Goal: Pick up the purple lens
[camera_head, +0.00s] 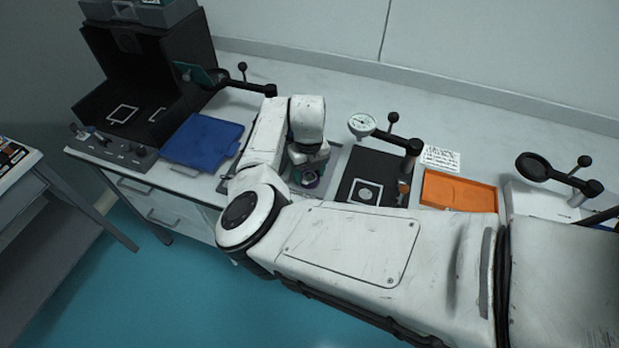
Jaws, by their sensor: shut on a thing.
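My gripper (308,170) points down over a grey tray (333,156) at the middle of the bench, just beyond my arm's elbow. It is shut on a small round piece with a purple rim, the purple lens (311,180). Only part of the lens shows below the gripper, and my arm hides part of the tray. I cannot tell whether the lens still touches the tray.
A blue tray (203,139) lies to the left, beside an open black box (140,80). To the right are a black plate (383,170), an orange tray (458,190) and several upright holders. One holder carries a dial (361,124).

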